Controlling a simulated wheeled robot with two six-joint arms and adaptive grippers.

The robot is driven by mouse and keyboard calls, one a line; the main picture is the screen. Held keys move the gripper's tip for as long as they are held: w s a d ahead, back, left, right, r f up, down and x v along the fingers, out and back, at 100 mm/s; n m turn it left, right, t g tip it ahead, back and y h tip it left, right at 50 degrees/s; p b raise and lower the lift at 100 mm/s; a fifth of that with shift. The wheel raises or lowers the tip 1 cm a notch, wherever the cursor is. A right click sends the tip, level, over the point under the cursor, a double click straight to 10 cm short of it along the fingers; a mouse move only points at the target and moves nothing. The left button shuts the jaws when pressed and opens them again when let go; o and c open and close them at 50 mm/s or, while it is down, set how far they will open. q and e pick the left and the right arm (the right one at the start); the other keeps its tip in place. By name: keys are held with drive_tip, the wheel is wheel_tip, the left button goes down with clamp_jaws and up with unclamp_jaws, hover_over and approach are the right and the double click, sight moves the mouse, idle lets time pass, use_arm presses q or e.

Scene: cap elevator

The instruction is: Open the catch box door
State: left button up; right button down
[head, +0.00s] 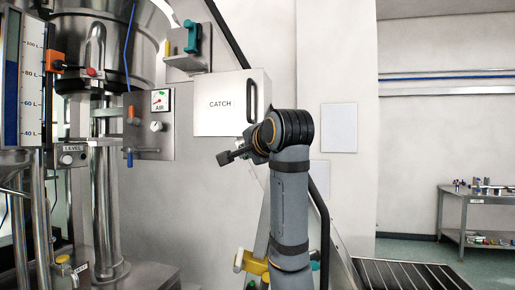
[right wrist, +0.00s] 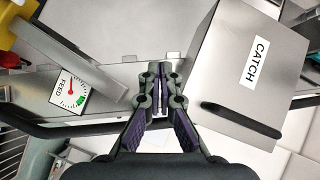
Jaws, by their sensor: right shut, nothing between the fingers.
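The catch box (head: 225,118) is a pale box labelled CATCH on the wall panel in the head view. Its door looks shut, with a dark upright bar handle (head: 251,101) at its right edge. In the right wrist view the box (right wrist: 225,75) is tilted at the right, with the handle (right wrist: 241,120) along its lower edge. My right gripper (head: 222,158) is below the box in the head view, pointing left. In the right wrist view its fingers (right wrist: 160,72) are together and empty, left of the box and apart from the handle. My left gripper is not in view.
An AIR gauge panel (head: 160,130) stands left of the box. A bracket with a teal part (head: 191,40) is above it. A FEED gauge (right wrist: 70,92) shows at the left of the wrist view. The wall right of the box is clear except for blank plates (head: 339,128).

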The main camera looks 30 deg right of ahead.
drive_tip(key=s+d+r+m+t, duration=0.1)
drive_tip(key=s+r+m, duration=0.1)
drive_tip(key=s+r, duration=0.4)
drive_tip(key=s+d+r+m+t, duration=0.15)
drive_tip(key=s+r, duration=0.25)
drive_tip(key=r, duration=0.5)
drive_tip(key=p, duration=0.5)
approach(253, 99)
drive_tip(key=shift+m+h, duration=0.25)
drive_tip(key=shift+h, duration=0.15)
drive_tip(key=x, duration=0.5)
drive_tip(key=shift+a+r, duration=0.15)
drive_tip(key=shift+a, duration=0.05)
drive_tip(key=shift+w, duration=0.35)
